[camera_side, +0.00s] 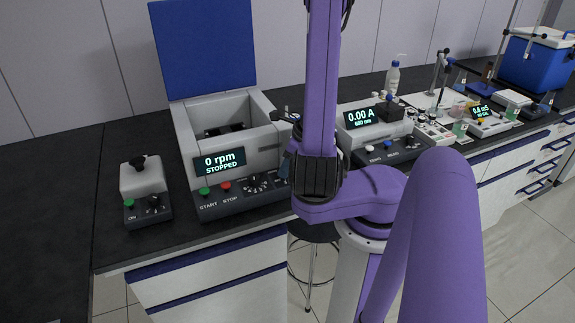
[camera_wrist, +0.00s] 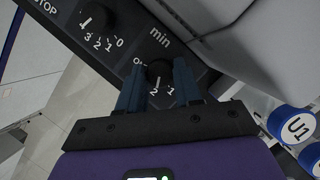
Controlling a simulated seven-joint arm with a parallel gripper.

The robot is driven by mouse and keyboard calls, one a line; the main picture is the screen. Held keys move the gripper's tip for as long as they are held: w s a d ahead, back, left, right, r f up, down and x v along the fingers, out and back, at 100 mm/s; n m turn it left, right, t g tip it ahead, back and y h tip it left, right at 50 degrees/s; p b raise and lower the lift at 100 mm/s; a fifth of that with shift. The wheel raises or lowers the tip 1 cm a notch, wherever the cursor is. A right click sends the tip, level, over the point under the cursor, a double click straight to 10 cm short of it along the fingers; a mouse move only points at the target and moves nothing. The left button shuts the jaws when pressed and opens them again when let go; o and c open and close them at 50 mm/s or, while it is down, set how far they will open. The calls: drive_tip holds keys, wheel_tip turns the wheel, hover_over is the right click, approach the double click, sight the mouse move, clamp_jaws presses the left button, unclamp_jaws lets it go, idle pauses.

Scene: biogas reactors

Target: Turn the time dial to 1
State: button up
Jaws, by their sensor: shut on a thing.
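My arm hides the time dial there.
Green START (camera_side: 204,191) and red STOP (camera_side: 226,187) buttons are on the same panel. A small mixer (camera_side: 143,180) stands to the left, and a photometer (camera_side: 375,130) to the right.

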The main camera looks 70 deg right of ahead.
drive_tip(key=shift+n+y, duration=0.4)
drive_tip(key=shift+n, duration=0.5)
drive_tip(key=o, duration=1)
drive_tip(key=shift+o, duration=0.2)
drive_tip(key=shift+r, duration=0.1)
drive_tip(key=v, duration=1.7)
drive_tip(key=shift+d+r, duration=0.1)
